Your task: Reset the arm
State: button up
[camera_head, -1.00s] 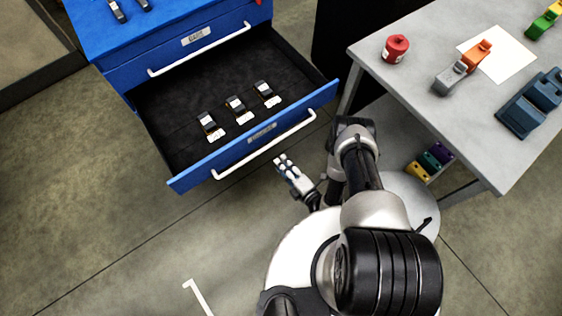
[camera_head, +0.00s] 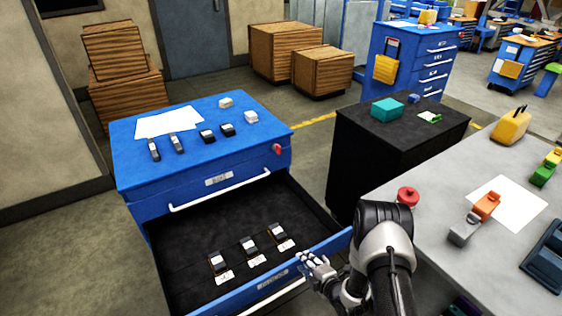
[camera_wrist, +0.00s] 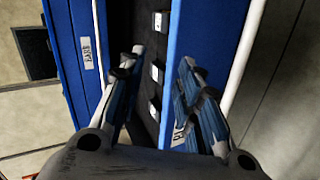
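My arm (camera_head: 385,250) rises at the lower middle of the head view, folded between the blue cabinet and the grey table. My gripper (camera_head: 315,265) is beside the front of the open drawer (camera_head: 335,240). In the wrist view my gripper (camera_wrist: 155,90) has its two fingers spread apart, with nothing held between them. Between the fingers the drawer's front panel, its dark inside and several small parts (camera_wrist: 156,72) show farther off.
The blue cabinet (camera_head: 205,185) has its lower drawer pulled out, with 3 labelled parts (camera_head: 248,246) inside. The grey table (camera_head: 440,185) at right bears a red knob (camera_head: 408,196), orange and grey pieces and a blue holder (camera_head: 545,262). A black cabinet (camera_head: 345,150) stands behind.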

jog(key=w+d+r+m+g+h, duration=0.1)
jog(key=d+r+m+h, duration=0.1)
jog(key=r, duration=0.6)
jog(key=w+d+r+m+h, duration=0.1)
jog(key=w+d+r+m, duration=0.15)
jog(key=r, duration=0.55)
jog(key=w+d+r+m+g+h, duration=0.1)
jog(key=d+r+m+h, duration=0.15)
jog(key=r, duration=0.55)
jog(key=s+d+r+m+g, duration=0.1)
jog(key=s+r+m, duration=0.5)
jog(key=s+r, duration=0.55)
jog(key=s+a+r+m+g, duration=0.1)
jog(key=s+r+m, duration=0.2)
jog(key=s, duration=0.5)
jog(key=s+a+r+m+g, duration=0.1)
jog(key=s+r+m, duration=0.2)
jog(key=s, duration=0.6)
jog(key=s+r+m+g, duration=0.1)
jog(key=s+r+m, duration=0.2)
jog(key=s, duration=0.6)
jog(key=shift+a+r+g, duration=0.25)
jog(key=shift+a+g, duration=0.05)
jog(key=shift+a, duration=0.1)
